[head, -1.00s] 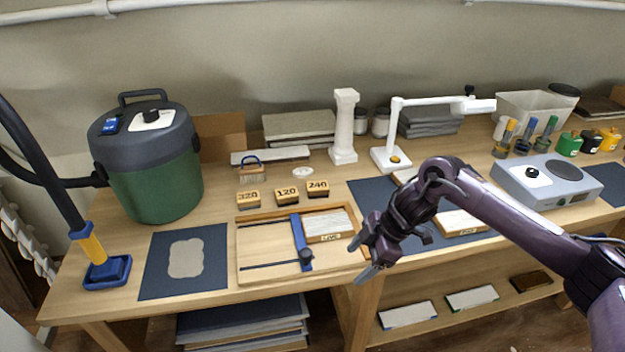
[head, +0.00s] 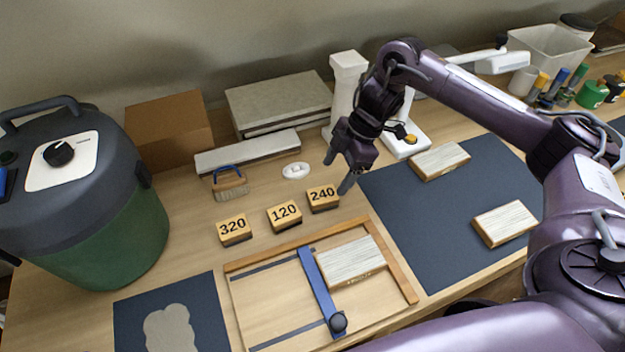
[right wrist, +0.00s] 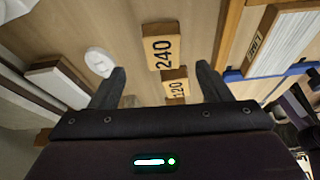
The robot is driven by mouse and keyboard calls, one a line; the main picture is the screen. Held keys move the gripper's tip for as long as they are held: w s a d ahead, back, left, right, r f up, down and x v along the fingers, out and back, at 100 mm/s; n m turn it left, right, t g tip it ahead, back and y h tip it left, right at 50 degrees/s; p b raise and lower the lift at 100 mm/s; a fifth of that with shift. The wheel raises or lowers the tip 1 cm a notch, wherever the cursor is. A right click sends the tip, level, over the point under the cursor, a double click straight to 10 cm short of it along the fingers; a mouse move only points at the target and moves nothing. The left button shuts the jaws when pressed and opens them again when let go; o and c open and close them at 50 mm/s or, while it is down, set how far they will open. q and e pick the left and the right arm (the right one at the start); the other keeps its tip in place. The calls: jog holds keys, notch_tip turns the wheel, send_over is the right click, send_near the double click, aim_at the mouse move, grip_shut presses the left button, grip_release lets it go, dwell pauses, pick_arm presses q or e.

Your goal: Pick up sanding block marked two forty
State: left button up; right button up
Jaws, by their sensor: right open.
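The sanding block marked 240 (head: 323,198) stands on the bench at the right end of a row of three. The block marked 120 (head: 284,215) and the block marked 320 (head: 234,230) stand to its left. My right gripper (head: 338,175) is open and empty, just above and to the right of the 240 block. In the right wrist view the 240 block (right wrist: 165,50) lies ahead between the spread fingers (right wrist: 160,82), not touched, with the 120 block (right wrist: 176,84) beyond it. My left gripper is not in view.
A wooden jig (head: 408,290) with a blue bar (head: 318,290) lies in front of the blocks. A small white dish (head: 296,171) and a blue-handled brush (head: 229,183) lie behind them. A white column (head: 346,85) stands at the back. A green vacuum (head: 115,235) fills the left.

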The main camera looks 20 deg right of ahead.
aim_at(324, 193)
jog(key=shift+x, duration=1.1)
jog(key=shift+s+a+f, duration=0.2)
jog(key=shift+f, duration=0.05)
jog(key=p+x, duration=0.1)
jog(key=x, duration=0.3)
jog(key=shift+f, duration=0.2)
jog(key=shift+a+f, duration=0.1)
jog(key=shift+f, duration=0.1)
jog(key=c, duration=1.1)
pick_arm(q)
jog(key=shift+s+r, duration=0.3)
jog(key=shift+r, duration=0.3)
pick_arm(e)
jog(key=shift+w+r, duration=0.1)
jog(key=shift+r, duration=0.05)
